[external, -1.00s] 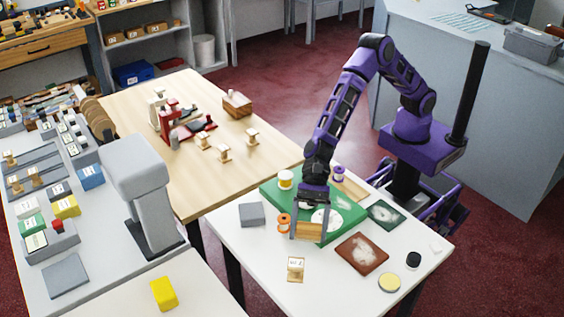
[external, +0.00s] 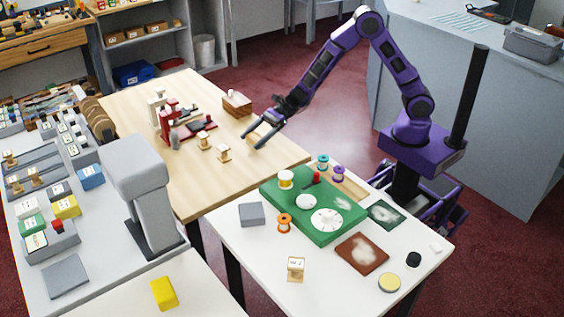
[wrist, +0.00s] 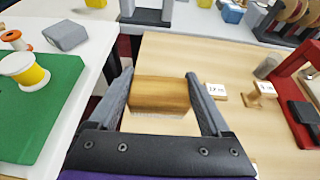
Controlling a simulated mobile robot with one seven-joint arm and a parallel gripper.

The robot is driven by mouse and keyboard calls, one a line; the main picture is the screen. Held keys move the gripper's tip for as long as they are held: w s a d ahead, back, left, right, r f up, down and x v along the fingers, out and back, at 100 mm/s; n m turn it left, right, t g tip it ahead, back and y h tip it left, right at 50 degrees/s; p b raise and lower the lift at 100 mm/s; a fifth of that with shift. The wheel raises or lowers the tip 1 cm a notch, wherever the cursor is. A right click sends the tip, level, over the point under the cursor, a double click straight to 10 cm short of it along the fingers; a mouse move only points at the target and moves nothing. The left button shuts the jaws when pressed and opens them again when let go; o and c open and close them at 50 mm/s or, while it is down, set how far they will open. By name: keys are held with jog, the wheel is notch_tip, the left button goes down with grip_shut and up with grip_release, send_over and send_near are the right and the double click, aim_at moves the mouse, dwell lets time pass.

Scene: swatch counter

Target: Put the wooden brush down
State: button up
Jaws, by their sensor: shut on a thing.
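The wooden brush (wrist: 160,93) is a brown block with pale bristles along its lower edge in the wrist view. My gripper (wrist: 158,82) is shut on it, one finger at each end. In the external view my gripper (external: 258,138) is over the right part of the light wooden table (external: 190,200). The brush is mostly hidden by the fingers there. I cannot tell whether its bristles touch the tabletop.
Small label stands (external: 204,140) and a red device (external: 176,122) are left of my gripper. The white table (external: 240,240) holds a green board (external: 275,205) and spools. Bare wood lies toward the table's near edge.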

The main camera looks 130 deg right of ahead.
jog(key=b, duration=0.1)
send_over(256, 165)
notch_tip(256, 165, down, 6)
jog(key=shift+a+r, duration=0.1)
jog(key=shift+r, duration=0.05)
jog(key=shift+w+f+b, duration=0.1)
jog(key=shift+f+b, duration=0.3)
jog(key=shift+f, duration=1.75)
jog(key=shift+f, duration=0.2)
jog(key=o, duration=1.2)
jog(key=shift+r, duration=0.1)
